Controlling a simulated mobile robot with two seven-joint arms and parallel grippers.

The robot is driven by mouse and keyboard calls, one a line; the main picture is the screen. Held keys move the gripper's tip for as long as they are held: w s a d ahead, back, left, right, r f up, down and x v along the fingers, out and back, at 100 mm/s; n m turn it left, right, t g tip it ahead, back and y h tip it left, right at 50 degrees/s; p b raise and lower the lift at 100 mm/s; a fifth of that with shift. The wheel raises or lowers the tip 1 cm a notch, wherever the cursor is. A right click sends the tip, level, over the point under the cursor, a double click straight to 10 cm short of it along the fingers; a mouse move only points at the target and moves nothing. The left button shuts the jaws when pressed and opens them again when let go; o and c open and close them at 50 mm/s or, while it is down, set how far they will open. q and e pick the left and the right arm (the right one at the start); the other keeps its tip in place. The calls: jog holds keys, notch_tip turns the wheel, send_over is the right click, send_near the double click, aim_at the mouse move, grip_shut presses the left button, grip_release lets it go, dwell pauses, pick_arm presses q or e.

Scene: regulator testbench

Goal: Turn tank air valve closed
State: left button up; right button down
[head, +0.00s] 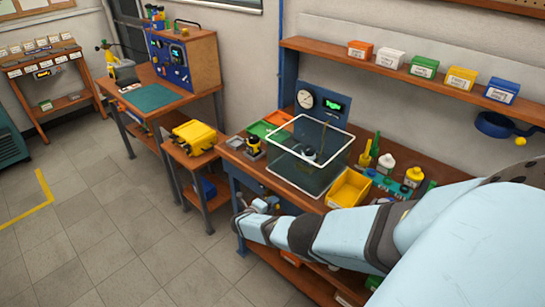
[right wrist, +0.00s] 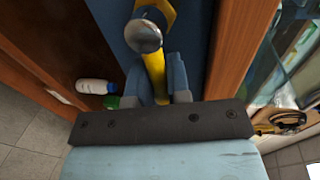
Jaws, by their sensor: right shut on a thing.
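In the right wrist view, a valve with a yellow lever handle (right wrist: 153,72) and a round metal end (right wrist: 143,36) stands out from a dark blue panel. My right gripper (right wrist: 156,84) has its two blue-grey fingers on either side of the yellow handle and is shut on it. In the head view my right arm reaches across the front of the workbench, and the right gripper (head: 262,204) is at its front edge. The valve is too small or hidden there to make out. A clear tank (head: 318,177) with a white rim stands on the bench. My left gripper is not in view.
A yellow bin (head: 348,188), bottles and a gauge panel (head: 320,104) are on the workbench (head: 232,156). A small table with a yellow box (head: 194,137) stands to the left. In the wrist view a white bottle (right wrist: 96,86) lies beside the gripper. The left floor is clear.

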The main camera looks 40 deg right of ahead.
jog(key=c, duration=1.1)
grip_release()
jog(key=p+v, duration=0.3)
jog(key=v, duration=1)
jog(key=shift+a, duration=0.35)
jog(key=shift+r, duration=0.15)
